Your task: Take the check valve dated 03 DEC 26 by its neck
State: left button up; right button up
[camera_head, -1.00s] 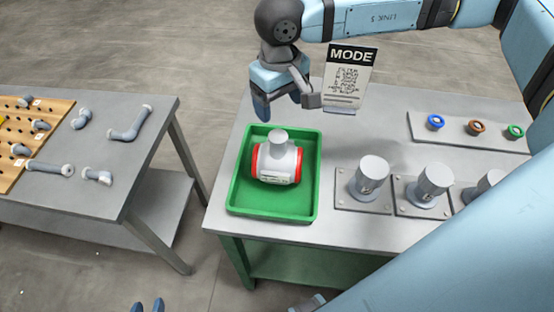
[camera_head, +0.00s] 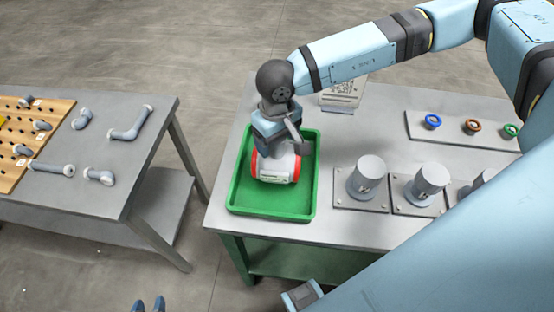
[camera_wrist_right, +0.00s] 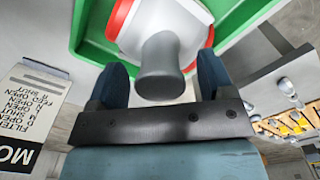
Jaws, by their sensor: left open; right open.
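The check valve (camera_head: 277,172) lies in a green tray (camera_head: 244,206). It has a pale grey body with red ends; the small label on its side is too small to read. My right gripper (camera_head: 283,148) is above it, partly covering its top. In the right wrist view, the valve's grey neck (camera_wrist_right: 161,68) stands between the two open blue fingers of my right gripper (camera_wrist_right: 162,75), with gaps on both sides. My left gripper (camera_head: 148,305) is open and empty at the bottom edge, far from the tray.
A MODE sign (camera_head: 343,92) stands behind the tray. Grey cylinders on plates (camera_head: 366,178) stand right of it. A panel with coloured rings (camera_head: 433,122) lies at the back right. A separate table (camera_head: 110,185) with pipe fittings is at the left, across a gap.

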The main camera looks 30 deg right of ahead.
jog(key=c, duration=1.1)
jog(key=shift+o, duration=0.2)
jog(key=shift+w+r, duration=0.1)
jog(key=shift+r, duration=0.1)
